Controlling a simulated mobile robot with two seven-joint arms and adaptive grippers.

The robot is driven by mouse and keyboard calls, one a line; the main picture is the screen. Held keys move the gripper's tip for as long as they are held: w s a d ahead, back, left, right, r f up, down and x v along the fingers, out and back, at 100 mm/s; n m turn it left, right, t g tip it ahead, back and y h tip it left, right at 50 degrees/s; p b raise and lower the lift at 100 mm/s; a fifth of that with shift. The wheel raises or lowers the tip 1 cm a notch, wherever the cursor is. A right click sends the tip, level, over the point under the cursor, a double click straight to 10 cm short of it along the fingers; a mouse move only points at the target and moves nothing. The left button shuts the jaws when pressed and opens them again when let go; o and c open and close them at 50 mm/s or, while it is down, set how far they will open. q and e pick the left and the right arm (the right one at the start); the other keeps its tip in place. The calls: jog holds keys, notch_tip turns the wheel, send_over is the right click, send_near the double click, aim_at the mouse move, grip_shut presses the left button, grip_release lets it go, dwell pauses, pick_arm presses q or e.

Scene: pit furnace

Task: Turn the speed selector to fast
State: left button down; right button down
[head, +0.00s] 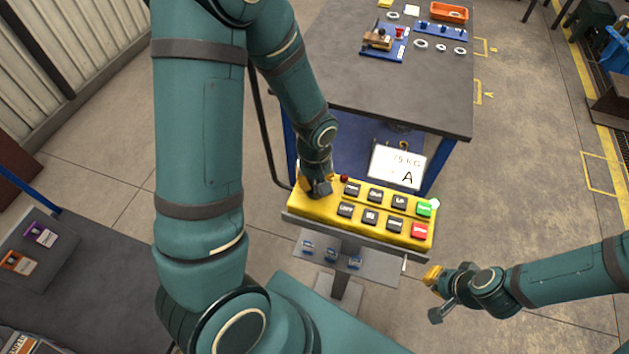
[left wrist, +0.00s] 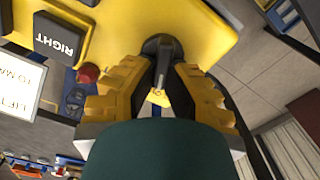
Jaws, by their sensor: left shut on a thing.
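A yellow control box (head: 299,207) with rows of dark buttons, one green button (head: 424,208) and one red button (head: 419,230) stands on a grey stand. My left gripper (head: 318,187) is at the box's left end and hides the speed selector in the head view. In the left wrist view, the dark selector knob (left wrist: 162,47) sits on the yellow face between the yellow-padded fingers of my left gripper (left wrist: 160,85), which are shut on it. Its speed markings are not readable. My right gripper (head: 436,295) is open and empty, to the right of the box, apart from it.
A small red part (head: 344,178) stands beside the selector area; a RIGHT button (left wrist: 62,40) is close by. A white sign (head: 398,166) stands behind the box. A grey workbench (head: 390,80) with blue trays is beyond.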

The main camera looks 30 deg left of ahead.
pick_arm(q)
jog(key=m, duration=0.1)
jog(key=m+b, duration=0.1)
jog(key=m, duration=0.3)
jog(key=shift+d+f+b, duration=0.1)
jog(key=shift+d+b, duration=0.15)
jog(key=shift+b, duration=0.05)
jog(key=m, duration=0.5)
jog(key=shift+d+m+b, duration=0.3)
jog(key=shift+b, duration=0.1)
jog(key=c, duration=1)
grip_release()
jog(key=shift+w+r, duration=0.1)
jog(key=shift+r, duration=0.1)
jog(key=shift+r, duration=0.3)
notch_tip(320, 180, up, 11)
